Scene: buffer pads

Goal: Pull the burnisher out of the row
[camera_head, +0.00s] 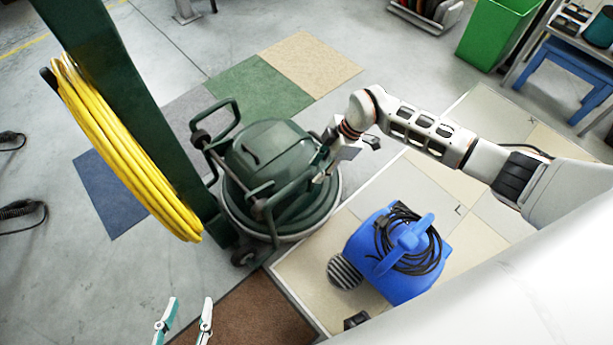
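The burnisher is a dark green floor machine (268,150) with a round skirted base, small wheels and a tall green handle column. A coil of yellow cable (120,150) hangs on the column. My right arm reaches in from the right, and its gripper (322,163) is at the right side of the burnisher's body, by the dark tubular frame. Its fingers blend into the dark parts, so I cannot tell whether they are closed on the frame. My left gripper (190,303) is at the bottom edge, its two fingertips apart and empty, clear of the burnisher.
A blue blower (385,255) with a coiled black cord stands close right of the burnisher, on a pale tiled platform. Coloured floor squares (310,65) lie behind. A green bin (495,35) and a blue stool (570,75) stand back right. Grey floor at left is mostly open.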

